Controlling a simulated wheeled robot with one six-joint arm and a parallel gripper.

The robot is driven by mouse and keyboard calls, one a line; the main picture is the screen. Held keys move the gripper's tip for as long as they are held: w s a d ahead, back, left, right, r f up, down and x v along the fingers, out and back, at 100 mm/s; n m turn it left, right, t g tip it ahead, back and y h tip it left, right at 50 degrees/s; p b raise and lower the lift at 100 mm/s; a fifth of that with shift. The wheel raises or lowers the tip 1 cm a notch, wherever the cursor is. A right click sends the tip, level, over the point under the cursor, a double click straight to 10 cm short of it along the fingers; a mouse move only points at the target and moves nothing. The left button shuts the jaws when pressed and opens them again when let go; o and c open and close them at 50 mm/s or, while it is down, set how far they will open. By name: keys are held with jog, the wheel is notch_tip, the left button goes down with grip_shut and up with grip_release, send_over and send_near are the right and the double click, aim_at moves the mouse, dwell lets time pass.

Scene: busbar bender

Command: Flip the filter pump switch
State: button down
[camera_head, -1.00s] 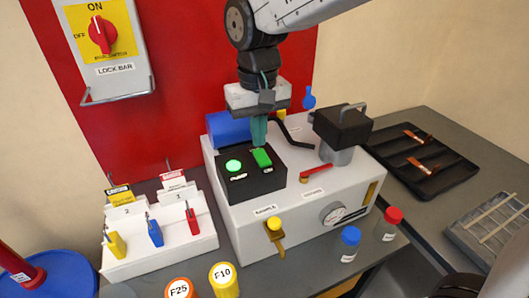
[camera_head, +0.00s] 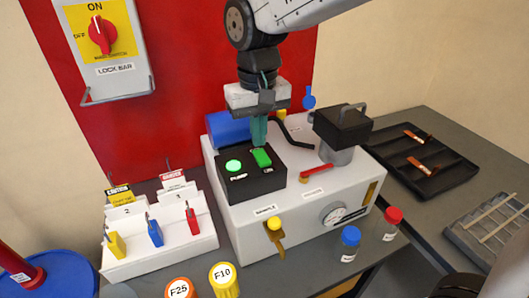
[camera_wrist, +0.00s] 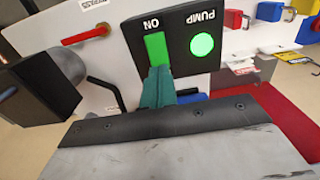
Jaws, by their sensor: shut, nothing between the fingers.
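The pump switch is a green rocker (camera_head: 261,157) on a black control box (camera_head: 250,184), labelled ON in the wrist view. It also shows there as a green bar (camera_wrist: 156,49). A round green lamp (camera_head: 233,166) beside it, above the PUMP label, is lit; it shows in the wrist view too (camera_wrist: 202,45). My gripper (camera_head: 259,143) is shut and empty, pointing down at the back end of the rocker. In the wrist view its teal fingertips (camera_wrist: 157,75) overlap the near end of the rocker. I cannot tell whether they touch it.
The box sits on a white filter unit (camera_head: 240,221) with a blue cylinder (camera_head: 226,128), a black-topped housing (camera_head: 340,128), a red-handled valve (camera_head: 316,173) and a gauge (camera_head: 333,213). A padlock rack (camera_head: 160,255) stands left, a black tray (camera_head: 425,165) right.

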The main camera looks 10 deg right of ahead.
aim_at(259, 151)
jog(key=shift+f, duration=0.95)
dwell(0.4)
jog(key=shift+r, duration=3.5)
jog(key=shift+n+g, duration=0.3)
jog(key=shift+n, duration=0.1)
jog(key=s+d+f, duration=0.2)
jog(key=s+d, duration=0.1)
jog(key=shift+s+f, duration=0.1)
jog(key=shift+s, duration=0.15)
jog(key=s+d+f+m+t, duration=0.2)
jog(key=s+d+m, duration=0.2)
jog(key=s+d, duration=1.2)
jog(key=shift+d, duration=1.25)
jog(key=shift+s, duration=0.1)
